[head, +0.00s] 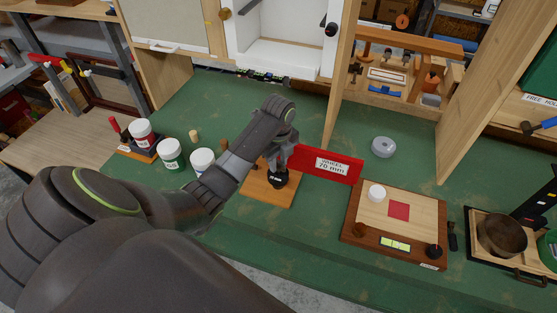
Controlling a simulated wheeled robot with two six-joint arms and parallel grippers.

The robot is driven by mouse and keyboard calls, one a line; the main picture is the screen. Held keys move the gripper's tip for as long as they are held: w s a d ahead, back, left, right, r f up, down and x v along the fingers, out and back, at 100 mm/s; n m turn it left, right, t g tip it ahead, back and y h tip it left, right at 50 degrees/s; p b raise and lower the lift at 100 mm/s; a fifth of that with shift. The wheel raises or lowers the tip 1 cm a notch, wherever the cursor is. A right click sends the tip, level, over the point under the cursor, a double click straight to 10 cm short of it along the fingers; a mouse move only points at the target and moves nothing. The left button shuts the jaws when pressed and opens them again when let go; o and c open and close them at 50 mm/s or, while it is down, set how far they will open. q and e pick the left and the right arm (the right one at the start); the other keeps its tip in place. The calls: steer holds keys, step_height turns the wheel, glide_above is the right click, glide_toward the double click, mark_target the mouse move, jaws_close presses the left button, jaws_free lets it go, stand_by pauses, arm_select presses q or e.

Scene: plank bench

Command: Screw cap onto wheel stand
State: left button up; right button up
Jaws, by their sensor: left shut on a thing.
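My left gripper (280,166) reaches down over a small wooden base (262,194) near the middle of the bench. It is shut on what seems to be the cap, which the fingers hide almost entirely. A dark round part (279,181) shows right below the fingers, above the base. I cannot tell whether it belongs to the cap or to the wheel stand, or whether the two touch. A grey ring-shaped wheel (383,147) lies on the green bench farther right. My right gripper is not in view.
A wooden board (420,218) with a white round piece (377,193) and a red square lies to the right. White, green and red tubs (171,153) stand left of my forearm. A brown bowl (500,237) sits at far right. Wooden partitions (345,75) rise behind.

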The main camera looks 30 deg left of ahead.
arm_select(q)
steer(key=shift+m, duration=1.4)
steer(key=shift+m, duration=1.5)
steer(key=shift+m, duration=1.4)
steer(key=shift+m, duration=1.4)
